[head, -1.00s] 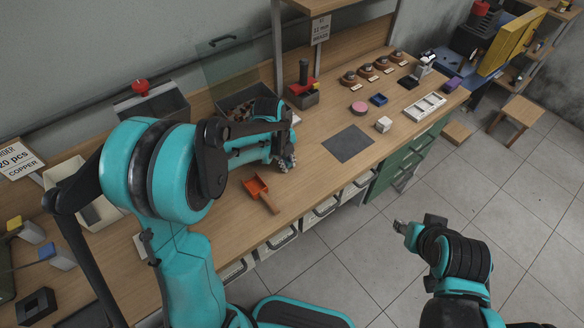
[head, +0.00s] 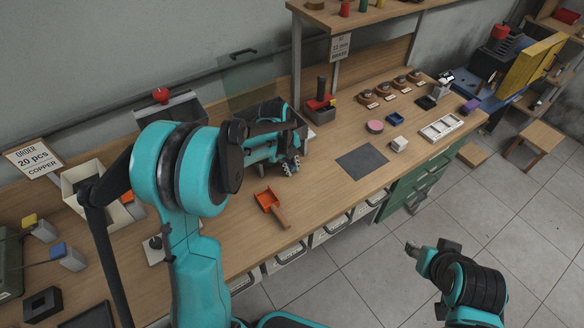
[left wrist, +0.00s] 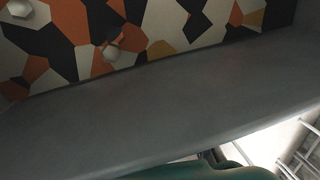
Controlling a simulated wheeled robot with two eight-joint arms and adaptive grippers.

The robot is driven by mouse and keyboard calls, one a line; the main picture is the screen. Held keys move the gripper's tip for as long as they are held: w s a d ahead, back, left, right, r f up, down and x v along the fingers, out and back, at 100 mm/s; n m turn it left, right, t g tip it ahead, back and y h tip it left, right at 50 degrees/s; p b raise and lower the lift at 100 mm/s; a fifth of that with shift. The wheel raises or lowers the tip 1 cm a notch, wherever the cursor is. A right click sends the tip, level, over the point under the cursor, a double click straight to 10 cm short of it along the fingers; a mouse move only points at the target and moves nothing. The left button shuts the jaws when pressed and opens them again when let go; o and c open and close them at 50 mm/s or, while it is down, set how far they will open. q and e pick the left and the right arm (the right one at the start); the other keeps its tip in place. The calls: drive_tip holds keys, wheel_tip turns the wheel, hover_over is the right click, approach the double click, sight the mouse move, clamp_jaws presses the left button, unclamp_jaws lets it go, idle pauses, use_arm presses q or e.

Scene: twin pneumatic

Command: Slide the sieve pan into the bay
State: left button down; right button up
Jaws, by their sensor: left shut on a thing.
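My left gripper (head: 291,166) is low over the bench, in front of a dark open box (head: 268,112) with a clear raised lid. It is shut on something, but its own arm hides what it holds. I cannot pick out the sieve pan or the bay for certain. In the left wrist view a broad grey surface (left wrist: 130,115) fills the middle, below a patterned orange, black and white surface (left wrist: 150,25); no fingers show there. My right gripper (head: 412,247) hangs over the floor, apart from the bench; its fingers are too small to read.
An orange scoop (head: 270,205) lies near the front edge of the wooden bench (head: 330,195). A dark mat (head: 362,161) lies flat to its right. A red-topped device (head: 320,108) stands behind. A pale bin (head: 88,185) and small parts stand at left.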

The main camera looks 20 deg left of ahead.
use_arm(q)
drive_tip(key=shift+f, duration=0.2)
idle(0.5)
drive_tip(key=c, duration=1.4)
unclamp_jaws()
drive_tip(key=shift+c, duration=0.2)
wheel_tip(320, 180, up, 12)
drive_tip(key=s+a, duration=0.1)
drive_tip(key=s, duration=0.1)
drive_tip(key=s+d+n+t, duration=0.2)
drive_tip(key=s+n, duration=0.8)
drive_tip(key=n, duration=0.2)
drive_tip(key=s+d+n+t+y, duration=0.1)
drive_tip(key=s+d+n+t, duration=0.1)
drive_tip(key=s+n, duration=0.7)
drive_tip(key=n+t, duration=0.1)
drive_tip(key=n, duration=0.3)
drive_tip(key=shift+s+d+f, duration=0.2)
drive_tip(key=shift+s+f, duration=0.15)
drive_tip(key=shift+s, duration=0.05)
